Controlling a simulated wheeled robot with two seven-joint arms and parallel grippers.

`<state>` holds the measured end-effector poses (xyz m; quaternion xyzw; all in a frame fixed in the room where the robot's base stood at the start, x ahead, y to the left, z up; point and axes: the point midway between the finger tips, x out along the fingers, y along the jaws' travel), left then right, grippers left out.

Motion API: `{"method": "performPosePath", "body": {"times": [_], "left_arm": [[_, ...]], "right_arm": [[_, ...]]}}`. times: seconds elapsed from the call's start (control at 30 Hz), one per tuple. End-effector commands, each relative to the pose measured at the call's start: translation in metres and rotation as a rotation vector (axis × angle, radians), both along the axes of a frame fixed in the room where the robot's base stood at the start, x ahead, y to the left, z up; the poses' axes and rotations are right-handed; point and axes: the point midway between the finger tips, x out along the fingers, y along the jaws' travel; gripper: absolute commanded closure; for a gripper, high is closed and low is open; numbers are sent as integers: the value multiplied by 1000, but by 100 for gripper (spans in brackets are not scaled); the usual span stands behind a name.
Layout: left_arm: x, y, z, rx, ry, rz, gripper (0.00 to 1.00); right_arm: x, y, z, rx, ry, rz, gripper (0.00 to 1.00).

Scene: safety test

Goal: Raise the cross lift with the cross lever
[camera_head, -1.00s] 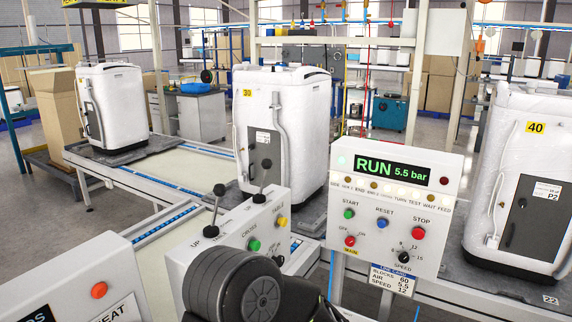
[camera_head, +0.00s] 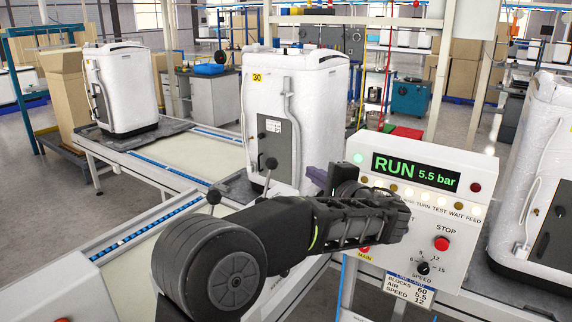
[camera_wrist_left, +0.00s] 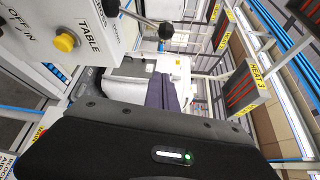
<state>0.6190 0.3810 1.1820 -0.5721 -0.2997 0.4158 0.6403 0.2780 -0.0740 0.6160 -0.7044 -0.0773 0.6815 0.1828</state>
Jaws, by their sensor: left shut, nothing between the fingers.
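Two black-knobbed levers show above my left arm: a left lever (camera_head: 214,196) and a right lever (camera_head: 270,163). My arm hides their box and its CROSS label in the head view. My left gripper (camera_head: 316,177) is shut and empty, its purple-grey fingers beyond the right lever and in front of the white appliance marked 30. In the left wrist view the shut fingers (camera_wrist_left: 165,93) lie below a black lever knob (camera_wrist_left: 168,29), apart from it, near the TABLE label and yellow button (camera_wrist_left: 65,42). I cannot make out the cross lift itself. My right gripper is out of view.
The appliance marked 30 (camera_head: 297,100) stands on the conveyor (camera_head: 178,168), with another white appliance (camera_head: 120,90) behind left and one at the right (camera_head: 540,180). The RUN 5.5 bar panel (camera_head: 470,215) is close behind my left wrist, partly covered.

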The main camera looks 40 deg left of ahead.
Motion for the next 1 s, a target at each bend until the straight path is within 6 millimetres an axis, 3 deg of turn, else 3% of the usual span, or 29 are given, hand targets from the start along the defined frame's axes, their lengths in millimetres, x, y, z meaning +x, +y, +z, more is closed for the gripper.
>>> {"method": "performPosePath", "body": {"times": [0.47, 0.97, 1.0], "left_arm": [[6, 10, -1, -3, 4, -1, 100], [48, 90, -9, -2, 6, 0, 100], [41, 91, -6, -5, 4, 0, 100]], "right_arm": [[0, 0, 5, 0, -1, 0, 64], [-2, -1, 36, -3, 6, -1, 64], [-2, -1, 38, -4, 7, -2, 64]]}}
